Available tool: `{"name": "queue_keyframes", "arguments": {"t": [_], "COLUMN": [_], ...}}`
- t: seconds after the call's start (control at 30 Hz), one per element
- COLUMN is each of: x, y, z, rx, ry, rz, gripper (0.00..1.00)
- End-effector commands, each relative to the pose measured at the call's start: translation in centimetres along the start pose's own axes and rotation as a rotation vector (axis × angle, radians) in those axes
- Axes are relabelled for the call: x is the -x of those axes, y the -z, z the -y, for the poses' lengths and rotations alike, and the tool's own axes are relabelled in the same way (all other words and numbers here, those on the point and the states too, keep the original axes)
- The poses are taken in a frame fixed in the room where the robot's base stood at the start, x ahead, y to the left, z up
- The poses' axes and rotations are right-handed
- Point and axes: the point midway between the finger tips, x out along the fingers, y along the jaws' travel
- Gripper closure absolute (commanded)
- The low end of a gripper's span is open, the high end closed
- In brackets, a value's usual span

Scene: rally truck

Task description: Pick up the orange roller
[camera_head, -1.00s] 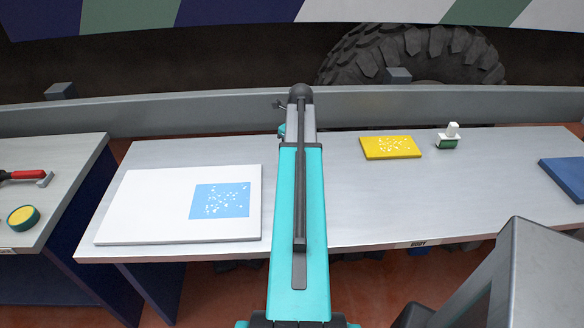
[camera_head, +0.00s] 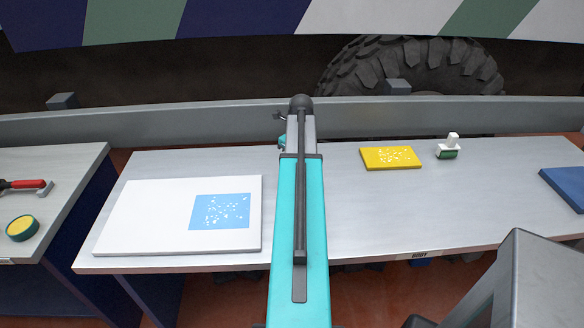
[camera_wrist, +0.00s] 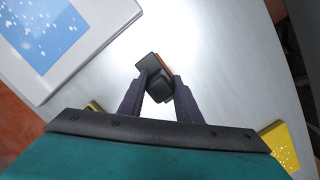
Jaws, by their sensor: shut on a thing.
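The orange roller (camera_wrist: 164,61) shows in the wrist view as a dark block with a narrow orange edge on its far side. My gripper (camera_wrist: 160,84) is shut on its dark part, with one finger on each side. The roller is in front of the pale bench top, and I cannot tell whether it touches the bench or hangs above it. In the head view my teal arm covers the gripper and the roller.
A blue item (camera_head: 565,188) is at right. The left table holds a red-handled tool (camera_head: 22,184) and round tin (camera_head: 22,228).

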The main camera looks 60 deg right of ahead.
Motion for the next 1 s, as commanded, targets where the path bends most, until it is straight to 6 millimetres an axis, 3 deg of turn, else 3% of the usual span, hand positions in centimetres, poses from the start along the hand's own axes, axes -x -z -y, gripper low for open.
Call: {"name": "queue_keyframes", "arguments": {"t": [0.53,1.0], "x": [3.4,4.7], "y": [-0.5,6.0], "z": [0.0,-2.0], "rx": [0.000,-0.002], "ry": [0.002,0.002], "rz": [0.001,0.001], "gripper": [1.00,1.00]}}
